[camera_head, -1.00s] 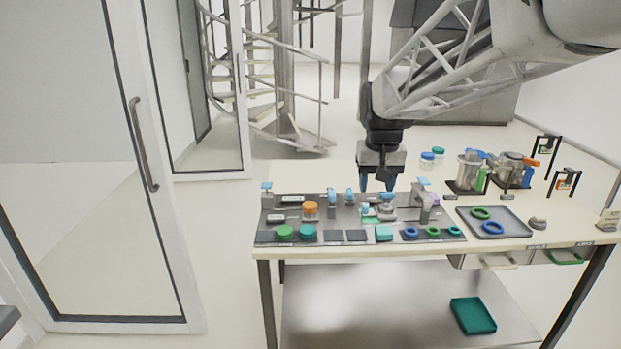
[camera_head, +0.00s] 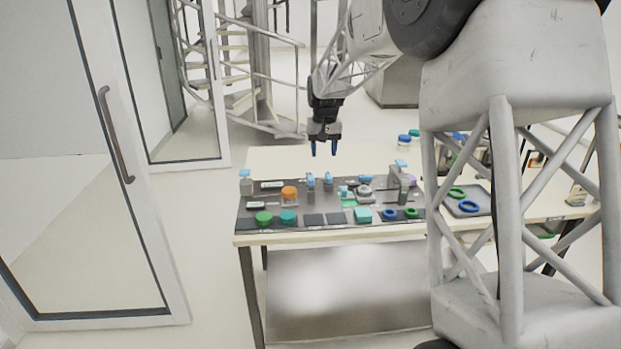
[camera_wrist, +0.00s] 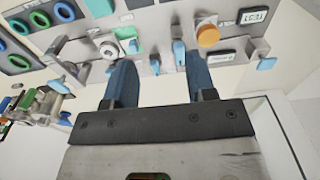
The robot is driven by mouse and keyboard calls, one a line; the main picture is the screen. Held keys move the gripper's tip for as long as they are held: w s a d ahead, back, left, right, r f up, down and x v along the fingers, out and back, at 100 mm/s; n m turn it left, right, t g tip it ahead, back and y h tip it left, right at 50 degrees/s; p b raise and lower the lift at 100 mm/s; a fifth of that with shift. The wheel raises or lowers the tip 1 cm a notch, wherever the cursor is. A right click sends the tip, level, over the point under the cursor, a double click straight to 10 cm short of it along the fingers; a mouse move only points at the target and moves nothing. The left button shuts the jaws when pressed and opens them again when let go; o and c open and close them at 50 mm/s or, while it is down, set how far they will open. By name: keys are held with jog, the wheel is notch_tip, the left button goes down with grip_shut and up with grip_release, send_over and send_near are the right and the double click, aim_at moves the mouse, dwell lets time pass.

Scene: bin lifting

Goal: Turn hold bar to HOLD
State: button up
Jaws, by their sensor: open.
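The work panel (camera_head: 335,219) lies on the table and carries several small fixtures with light blue handles. A pair of blue-topped levers (camera_head: 311,181) stands mid-panel, and one blue lever (camera_wrist: 179,52) shows between my fingers in the wrist view. My gripper (camera_head: 324,149) is open and empty, with blue fingers pointing down, above the panel's back edge. In the wrist view the gripper (camera_wrist: 160,66) shows both fingers apart, with nothing between them; the panel lies beyond the tips.
An orange-capped part (camera_head: 289,193) sits left of the levers. Green and teal discs (camera_head: 264,217) lie along the front. A grey tray (camera_head: 470,211) with rings is at the right, partly behind my own structure. The table's back left (camera_head: 275,160) is clear.

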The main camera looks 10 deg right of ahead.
send_over(311, 177)
jog(key=shift+g, duration=0.3)
notch_tip(311, 177, down, 9)
jog(key=shift+w+r, duration=0.15)
jog(key=shift+f, duration=3.9)
grip_shut()
